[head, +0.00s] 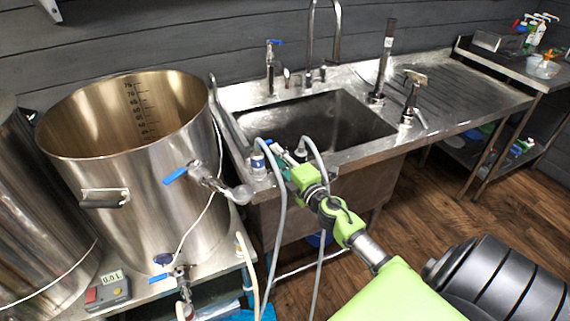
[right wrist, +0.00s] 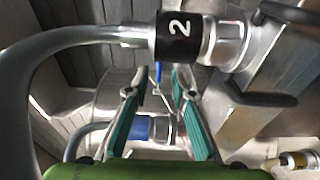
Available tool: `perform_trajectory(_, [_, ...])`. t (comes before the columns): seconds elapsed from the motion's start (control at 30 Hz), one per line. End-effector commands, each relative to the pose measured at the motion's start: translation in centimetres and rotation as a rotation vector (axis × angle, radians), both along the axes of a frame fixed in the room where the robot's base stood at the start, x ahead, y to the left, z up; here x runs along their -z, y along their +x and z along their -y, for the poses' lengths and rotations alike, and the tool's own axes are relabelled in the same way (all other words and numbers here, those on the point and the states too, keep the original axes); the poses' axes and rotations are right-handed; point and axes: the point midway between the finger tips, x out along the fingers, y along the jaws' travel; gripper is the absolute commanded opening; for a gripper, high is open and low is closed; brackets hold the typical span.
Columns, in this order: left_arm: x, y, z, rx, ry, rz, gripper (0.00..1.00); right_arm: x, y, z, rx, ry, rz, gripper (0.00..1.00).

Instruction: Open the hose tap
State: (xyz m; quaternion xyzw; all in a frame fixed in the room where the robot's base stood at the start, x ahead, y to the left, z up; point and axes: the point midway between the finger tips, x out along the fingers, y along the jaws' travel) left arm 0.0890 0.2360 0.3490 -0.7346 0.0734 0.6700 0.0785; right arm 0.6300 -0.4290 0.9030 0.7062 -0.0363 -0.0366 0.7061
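My right gripper (head: 276,150) reaches over the sink's front edge, among the grey hoses. In the right wrist view its teal fingers (right wrist: 160,88) are apart, with nothing held between them. A small blue lever (right wrist: 157,72) shows beyond the fingertips. A tap with a blue lever (head: 272,55) stands at the sink's back left. Blue-handled valves (head: 180,175) are on the steel kettle. I cannot tell for certain which is the hose tap. A hose end with a black collar marked 2 (right wrist: 178,35) and one with a blue collar (right wrist: 150,129) are close to the gripper. My left gripper is not in view.
The steel kettle (head: 125,205) stands left of the sink (head: 335,120). Grey hoses (head: 278,225) loop over the sink's front edge beside my arm. A control box (head: 107,290) sits at lower left. The drainboard (head: 455,95) at right is mostly clear.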

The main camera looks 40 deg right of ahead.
Motion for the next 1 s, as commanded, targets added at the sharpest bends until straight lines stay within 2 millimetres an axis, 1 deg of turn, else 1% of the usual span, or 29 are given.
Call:
perform_trajectory(0.03, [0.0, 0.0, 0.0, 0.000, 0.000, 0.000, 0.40, 0.2, -1.0, -0.2, -0.001, 0.000, -0.003, 0.23])
perform_trajectory(0.1, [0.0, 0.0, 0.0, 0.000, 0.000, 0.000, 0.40, 0.1, -2.1, -0.3, 0.000, 0.001, -0.002, 0.23])
perform_trajectory(0.23, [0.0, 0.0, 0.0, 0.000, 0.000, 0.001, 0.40, 0.1, -3.6, -0.4, 0.000, 0.002, -0.001, 0.23])
perform_trajectory(0.4, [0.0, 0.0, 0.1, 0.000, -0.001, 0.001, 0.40, 0.0, -4.4, -0.5, 0.000, 0.001, 0.000, 0.23])
perform_trajectory(0.63, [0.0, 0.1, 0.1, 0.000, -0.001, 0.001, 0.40, 0.0, -4.5, -0.5, 0.000, 0.000, 0.000, 0.23])
perform_trajectory(0.67, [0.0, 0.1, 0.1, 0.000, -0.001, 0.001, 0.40, 0.0, -4.5, -0.5, 0.000, 0.000, 0.000, 0.20])
perform_trajectory(0.7, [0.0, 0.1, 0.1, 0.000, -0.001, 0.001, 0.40, 0.0, -4.5, -0.5, 0.000, -0.002, 0.000, 0.10])
perform_trajectory(0.73, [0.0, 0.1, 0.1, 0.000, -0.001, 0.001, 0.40, 0.0, -4.5, -0.5, 0.000, -0.010, -0.001, 0.02])
perform_trajectory(0.77, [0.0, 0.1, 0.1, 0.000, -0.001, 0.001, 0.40, 0.0, -4.5, -0.5, 0.000, -0.025, -0.004, 0.00])
perform_trajectory(0.87, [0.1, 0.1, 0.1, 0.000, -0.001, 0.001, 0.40, 0.1, -4.8, -0.6, 0.000, -0.148, -0.017, 0.00])
perform_trajectory(0.97, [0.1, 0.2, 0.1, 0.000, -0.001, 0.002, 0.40, 0.2, -5.2, -0.8, -0.001, -0.388, -0.045, 0.00])
perform_trajectory(1.0, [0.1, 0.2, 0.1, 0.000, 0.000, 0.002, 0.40, 0.2, -5.5, -0.9, -0.001, -0.507, -0.057, 0.00])
